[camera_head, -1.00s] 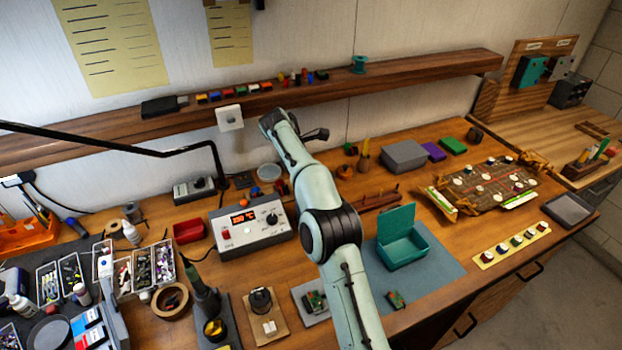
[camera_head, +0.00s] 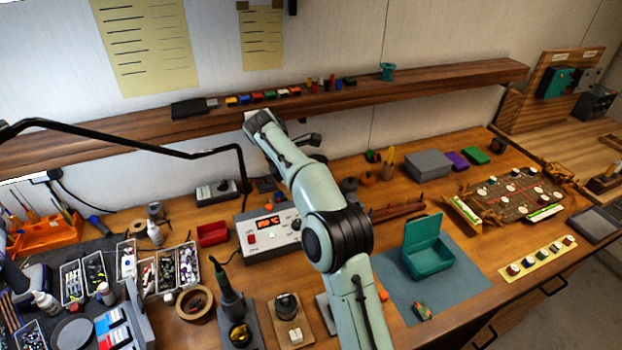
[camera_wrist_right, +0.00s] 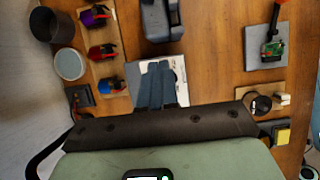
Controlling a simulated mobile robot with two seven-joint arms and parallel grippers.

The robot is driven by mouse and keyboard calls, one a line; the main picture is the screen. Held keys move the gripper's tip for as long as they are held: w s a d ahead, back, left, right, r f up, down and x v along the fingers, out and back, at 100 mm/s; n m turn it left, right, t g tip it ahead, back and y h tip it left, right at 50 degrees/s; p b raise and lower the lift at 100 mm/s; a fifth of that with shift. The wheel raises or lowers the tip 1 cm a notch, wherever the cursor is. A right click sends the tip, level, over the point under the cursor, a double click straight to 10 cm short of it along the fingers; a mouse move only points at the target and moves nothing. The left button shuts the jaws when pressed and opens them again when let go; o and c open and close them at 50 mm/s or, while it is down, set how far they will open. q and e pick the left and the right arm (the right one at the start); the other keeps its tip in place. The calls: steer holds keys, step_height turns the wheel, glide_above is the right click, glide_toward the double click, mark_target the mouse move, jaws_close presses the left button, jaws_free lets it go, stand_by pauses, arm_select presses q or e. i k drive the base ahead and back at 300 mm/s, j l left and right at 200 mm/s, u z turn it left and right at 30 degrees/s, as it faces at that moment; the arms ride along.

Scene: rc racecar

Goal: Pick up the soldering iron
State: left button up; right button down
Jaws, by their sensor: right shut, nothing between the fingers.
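The soldering iron (camera_head: 227,286) has a dark green handle and stands tilted in its holder on a dark base in the head view, near the front edge and left of my right arm. A cable runs up from its top. The soldering station (camera_head: 268,234), a grey box with a lit red display, stands behind it. My right arm reaches over the bench towards the shelf, well away from the iron. My right gripper (camera_wrist_right: 158,68) shows in the wrist view with its fingers together and empty. I cannot make out the iron there. My left gripper is not in view.
Right of the iron is a small board with a dark round piece (camera_head: 287,308). A tape roll (camera_head: 195,303) and parts trays (camera_head: 165,268) lie left of it. A black lamp arm (camera_head: 110,140) crosses the upper left.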

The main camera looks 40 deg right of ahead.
mark_target(228, 294)
steer(key=k+j, duration=0.25)
steer(key=k, duration=0.2)
steer(key=k+j, duration=0.3)
steer(key=k, duration=0.2)
steer(key=k+j, duration=0.25)
steer(key=k, duration=0.2)
